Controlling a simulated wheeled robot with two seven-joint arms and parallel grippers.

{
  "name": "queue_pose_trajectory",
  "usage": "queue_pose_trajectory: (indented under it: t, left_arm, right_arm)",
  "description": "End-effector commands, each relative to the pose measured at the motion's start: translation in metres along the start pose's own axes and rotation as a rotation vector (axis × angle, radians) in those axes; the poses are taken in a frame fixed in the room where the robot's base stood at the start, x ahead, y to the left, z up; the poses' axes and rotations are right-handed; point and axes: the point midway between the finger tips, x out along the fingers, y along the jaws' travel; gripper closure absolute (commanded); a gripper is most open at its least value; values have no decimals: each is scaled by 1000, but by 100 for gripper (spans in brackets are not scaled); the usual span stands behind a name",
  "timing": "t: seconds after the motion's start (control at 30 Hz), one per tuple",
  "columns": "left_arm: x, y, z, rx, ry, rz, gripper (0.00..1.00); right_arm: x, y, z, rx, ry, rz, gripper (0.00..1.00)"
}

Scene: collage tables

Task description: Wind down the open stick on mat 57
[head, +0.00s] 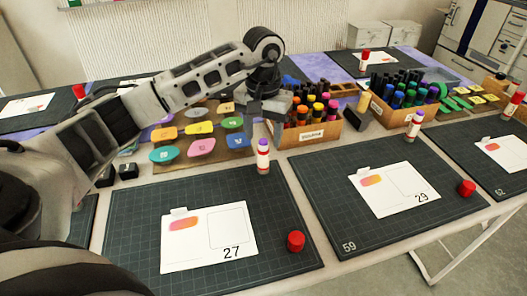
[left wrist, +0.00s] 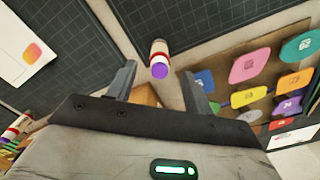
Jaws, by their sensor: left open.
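An open glue stick (head: 263,157) with a white body, red band and bare purple top stands upright at the back edge of the dark mat (head: 130,235) bearing card 27. That mat's own number is not visible. Its red cap (head: 295,241) lies apart, near the mat's front right. My left gripper (head: 268,115) is open and empty above and behind the stick. In the left wrist view the stick (left wrist: 159,58) shows beyond the gap between the open fingertips (left wrist: 158,85), not gripped. My right gripper is out of view.
Mat 59 (head: 335,205) on the right holds card 29, another open stick (head: 413,125) and a red cap (head: 466,187). A black block (head: 355,121) stands beside the crate.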

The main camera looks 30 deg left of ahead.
Motion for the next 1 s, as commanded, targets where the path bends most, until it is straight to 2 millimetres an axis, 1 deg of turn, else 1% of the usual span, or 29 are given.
queue_pose_trajectory:
  t: [0.03,0.1,0.2,0.33,0.5,0.77,0.8,0.87,0.9,0.97,1.0]
  left_arm:
    - [11,0,1,0,-5,0,49]
    - [24,0,1,1,-5,0,49]
    - [41,0,1,0,-4,0,49]
    - [56,0,0,0,-3,1,49]
    - [66,1,0,1,-1,2,49]
    - [67,1,0,1,0,2,49]
    - [67,1,0,1,0,2,51]
    - [67,1,0,1,0,2,68]
    - [67,1,0,1,0,1,79]
    - [67,1,0,0,0,2,96]
    - [67,1,0,1,0,2,97]
  right_arm:
    - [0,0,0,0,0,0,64]
    - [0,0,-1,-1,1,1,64]
    - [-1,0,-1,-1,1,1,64]
    - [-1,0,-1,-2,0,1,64]
    - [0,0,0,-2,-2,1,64]
    - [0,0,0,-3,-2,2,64]
    - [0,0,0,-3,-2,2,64]
    - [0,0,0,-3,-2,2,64]
    - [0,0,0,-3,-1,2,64]
    - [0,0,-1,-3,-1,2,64]
    - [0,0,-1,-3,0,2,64]
